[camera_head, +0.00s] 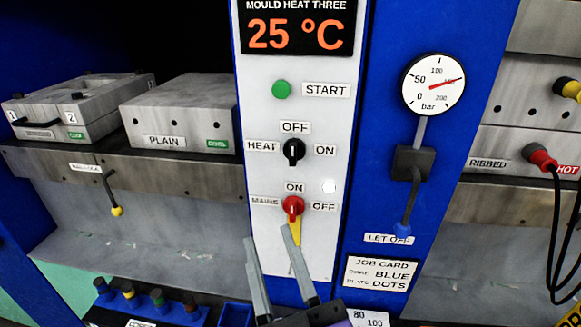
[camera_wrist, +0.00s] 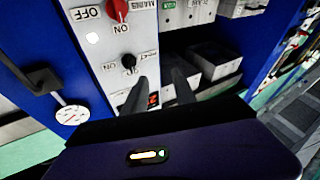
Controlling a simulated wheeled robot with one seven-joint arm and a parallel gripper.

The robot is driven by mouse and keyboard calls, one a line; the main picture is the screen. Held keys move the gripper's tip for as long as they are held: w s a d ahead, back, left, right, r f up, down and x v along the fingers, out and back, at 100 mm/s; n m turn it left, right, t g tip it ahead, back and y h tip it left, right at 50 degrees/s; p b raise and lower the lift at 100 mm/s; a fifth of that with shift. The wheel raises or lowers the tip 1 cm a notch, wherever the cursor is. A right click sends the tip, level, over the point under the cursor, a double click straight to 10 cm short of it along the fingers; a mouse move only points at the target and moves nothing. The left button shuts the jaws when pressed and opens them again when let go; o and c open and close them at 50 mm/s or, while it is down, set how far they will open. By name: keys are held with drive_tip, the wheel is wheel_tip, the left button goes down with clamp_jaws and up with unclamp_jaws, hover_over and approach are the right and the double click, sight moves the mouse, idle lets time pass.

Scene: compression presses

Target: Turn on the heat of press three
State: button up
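The white panel (camera_head: 265,110) of press three has a display (camera_head: 295,33) reading 25 °C under "MOULD HEAT THREE". Its black HEAT knob (camera_head: 293,152) stands upright, apparently towards OFF above it; ON is at its right. The knob also shows in the wrist view (camera_wrist: 128,62), where the panel is upside down. Below it is the red MAINS switch (camera_head: 292,207), with ON above and OFF at right; a yellow piece hangs under it. My gripper (camera_head: 267,235) is open and empty, its fingertips near the MAINS switch in the head view. In the wrist view, the fingers (camera_wrist: 160,76) are right of the HEAT knob.
A green START button (camera_head: 281,90) is above the HEAT knob. A pressure gauge (camera_head: 433,84) and a LET OFF lever (camera_head: 409,190) are at right. Metal moulds (camera_head: 178,112) sit on the left platen. A red HOT plug with black cable (camera_head: 540,156) is far right.

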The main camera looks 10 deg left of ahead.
drive_tip(key=w+a+r+m+t+h, duration=0.1)
drive_tip(key=w+a+r+m+h, duration=0.15)
drive_tip(key=r, duration=0.35)
drive_tip(key=w+a+r+m+h, duration=0.1)
drive_tip(key=w+r+m+h, duration=0.1)
drive_tip(key=r+h, duration=0.3)
drive_tip(key=m+g+h, duration=0.2)
drive_tip(key=m, duration=0.1)
approach(293, 147)
drive_tip(key=w+p, duration=0.1)
drive_tip(key=w, duration=0.7)
drive_tip(key=shift+w+d+r+p, duration=0.1)
drive_tip(key=shift+w+p, duration=0.1)
drive_tip(key=shift+p, duration=0.15)
drive_tip(key=shift+c, duration=0.4)
clamp_jaws()
